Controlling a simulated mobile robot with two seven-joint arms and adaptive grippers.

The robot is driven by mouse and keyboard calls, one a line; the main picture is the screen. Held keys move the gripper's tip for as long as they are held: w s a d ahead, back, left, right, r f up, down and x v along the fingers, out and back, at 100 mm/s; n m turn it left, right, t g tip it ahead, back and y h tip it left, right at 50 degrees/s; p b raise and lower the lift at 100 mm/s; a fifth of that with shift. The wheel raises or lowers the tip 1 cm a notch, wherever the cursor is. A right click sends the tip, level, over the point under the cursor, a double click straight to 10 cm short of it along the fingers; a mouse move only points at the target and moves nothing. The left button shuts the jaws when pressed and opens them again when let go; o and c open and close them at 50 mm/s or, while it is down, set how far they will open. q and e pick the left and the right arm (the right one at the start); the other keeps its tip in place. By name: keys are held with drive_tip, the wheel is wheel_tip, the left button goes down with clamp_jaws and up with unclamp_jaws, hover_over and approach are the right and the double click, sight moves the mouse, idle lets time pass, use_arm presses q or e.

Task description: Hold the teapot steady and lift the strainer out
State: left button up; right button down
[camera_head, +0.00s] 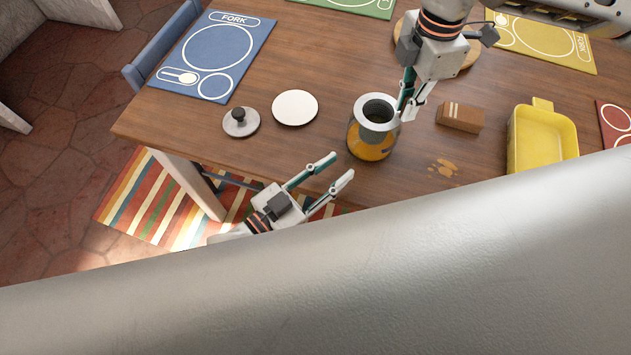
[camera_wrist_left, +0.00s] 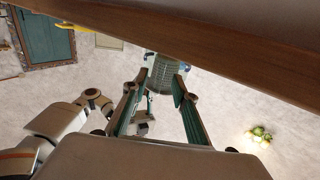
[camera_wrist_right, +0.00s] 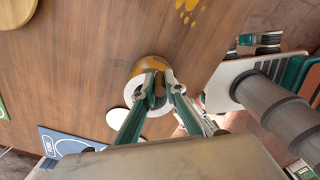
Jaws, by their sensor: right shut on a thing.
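The glass teapot (camera_head: 371,150) with amber liquid stands upright near the table's front edge. The strainer (camera_head: 376,111), a grey cylinder with a wide pale rim, sits in its mouth. My right gripper (camera_head: 407,108) is shut on the strainer at the right side of its rim. In the right wrist view its fingers (camera_wrist_right: 161,84) come down over the rim and hide part of it, with the amber teapot (camera_wrist_right: 152,63) behind. My left gripper (camera_head: 341,166) is open and empty, in front of the table edge and left of the teapot. Its spread fingers (camera_wrist_left: 163,80) show in the left wrist view.
A grey lid (camera_head: 241,124) with a black knob and a white disc (camera_head: 295,107) lie left of the teapot. A brown block (camera_head: 460,117), a yellow tray (camera_head: 541,148) and an orange spill (camera_head: 443,168) are to its right. The table edge (camera_wrist_left: 230,52) shows above my left gripper.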

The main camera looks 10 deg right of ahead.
sight(345, 163)
use_arm(q)
drive_tip(key=shift+x, duration=2.05)
clamp_jaws()
idle(0.4)
